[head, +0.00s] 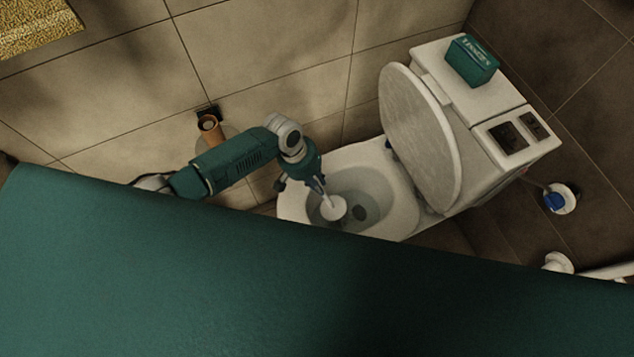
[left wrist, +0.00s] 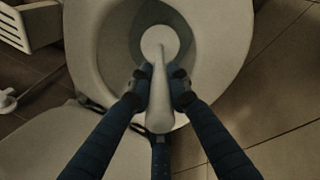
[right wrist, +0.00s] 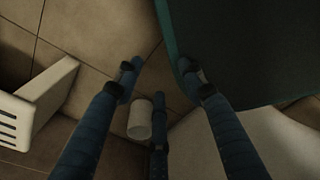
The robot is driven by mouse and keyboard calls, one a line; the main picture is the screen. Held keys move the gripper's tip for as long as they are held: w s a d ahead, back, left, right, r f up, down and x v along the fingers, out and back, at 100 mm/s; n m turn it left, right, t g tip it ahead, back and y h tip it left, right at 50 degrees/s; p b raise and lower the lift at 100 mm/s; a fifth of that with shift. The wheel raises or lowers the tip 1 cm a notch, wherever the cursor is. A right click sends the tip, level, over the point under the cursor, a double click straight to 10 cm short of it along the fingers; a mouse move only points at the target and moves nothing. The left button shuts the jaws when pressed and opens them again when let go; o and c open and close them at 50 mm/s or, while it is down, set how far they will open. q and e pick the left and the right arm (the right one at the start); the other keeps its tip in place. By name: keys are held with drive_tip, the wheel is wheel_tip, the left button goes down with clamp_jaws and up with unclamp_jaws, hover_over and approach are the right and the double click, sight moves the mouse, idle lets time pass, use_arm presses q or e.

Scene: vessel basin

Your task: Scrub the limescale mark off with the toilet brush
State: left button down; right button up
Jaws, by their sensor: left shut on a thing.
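The toilet (head: 295,205) stands with its lid raised, and its open bowl (head: 375,185) shows a dark drain spot at the bottom. My left gripper (head: 318,183) is over the near-left side of the bowl, shut on the white handle of the toilet brush (head: 333,208). In the left wrist view the brush handle (left wrist: 158,95) runs between both fingers, and its round white head (left wrist: 160,42) is inside the bowl. Whether the head touches the bowl wall cannot be told. I cannot make out a limescale mark. My right gripper (right wrist: 160,72) is open and empty.
A green box (head: 471,61) sits on the white cistern (head: 485,100). A brown roll (head: 210,127) hangs on the tiled wall. A white dish with a blue item (head: 555,199) is on the floor at right. The right wrist view shows a white cylinder (right wrist: 140,118) and a slatted white object (right wrist: 42,100).

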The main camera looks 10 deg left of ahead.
use_arm(q)
drive_tip(key=shift+f, duration=0.3)
drive_tip(key=shift+f+b, duration=0.2)
drive_tip(key=shift+b, duration=0.1)
drive_tip(key=shift+f, duration=0.2)
